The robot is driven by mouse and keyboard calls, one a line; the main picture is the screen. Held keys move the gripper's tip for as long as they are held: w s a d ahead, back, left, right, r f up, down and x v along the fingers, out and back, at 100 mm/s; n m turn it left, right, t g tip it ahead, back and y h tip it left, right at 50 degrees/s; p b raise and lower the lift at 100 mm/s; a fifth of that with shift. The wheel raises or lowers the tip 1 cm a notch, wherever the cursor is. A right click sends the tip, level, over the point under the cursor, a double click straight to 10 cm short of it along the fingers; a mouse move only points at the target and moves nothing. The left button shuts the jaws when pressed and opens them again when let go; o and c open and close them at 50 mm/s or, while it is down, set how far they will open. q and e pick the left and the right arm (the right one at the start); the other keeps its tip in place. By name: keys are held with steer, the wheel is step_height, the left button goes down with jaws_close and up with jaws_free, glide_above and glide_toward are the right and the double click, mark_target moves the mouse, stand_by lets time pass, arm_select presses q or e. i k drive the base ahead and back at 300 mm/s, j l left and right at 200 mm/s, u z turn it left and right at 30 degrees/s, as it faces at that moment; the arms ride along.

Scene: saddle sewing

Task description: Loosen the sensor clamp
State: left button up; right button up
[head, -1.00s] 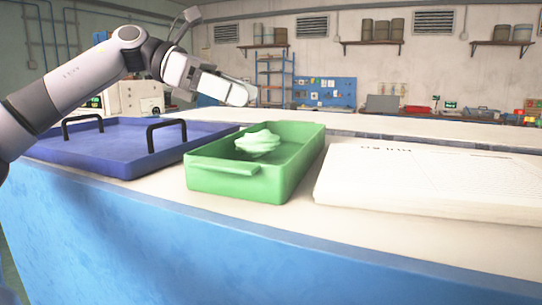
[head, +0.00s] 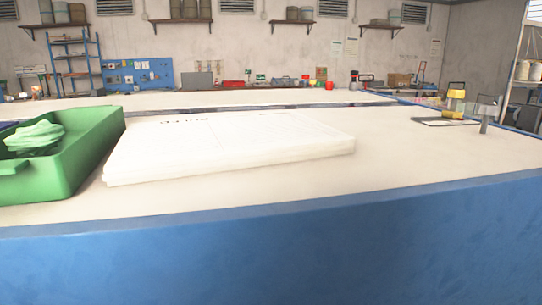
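A small fixture stands near the right end of the worktop. It has a flat frame (head: 440,123), a yellow block (head: 454,104) and a short grey metal post (head: 484,126) with a bracket on top (head: 487,107). It may hold the sensor clamp, but it is too small here to tell the clamp or its state. Neither of my grippers is in view.
The blue-sided worktop (head: 300,193) runs across the view. A green tray (head: 85,150) with a pale green cloth (head: 34,138) stands at the left. A thick white stack (head: 230,145) lies in the middle. Bare worktop lies between stack and fixture.

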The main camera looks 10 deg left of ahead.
mark_target(487, 110)
steer(key=k+l+u, duration=0.1)
steer(key=k, duration=0.45)
steer(key=k+l+u, duration=0.1)
steer(key=k+l, duration=0.2)
steer(key=i+j+z, duration=0.2)
steer(key=i+j, duration=0.2)
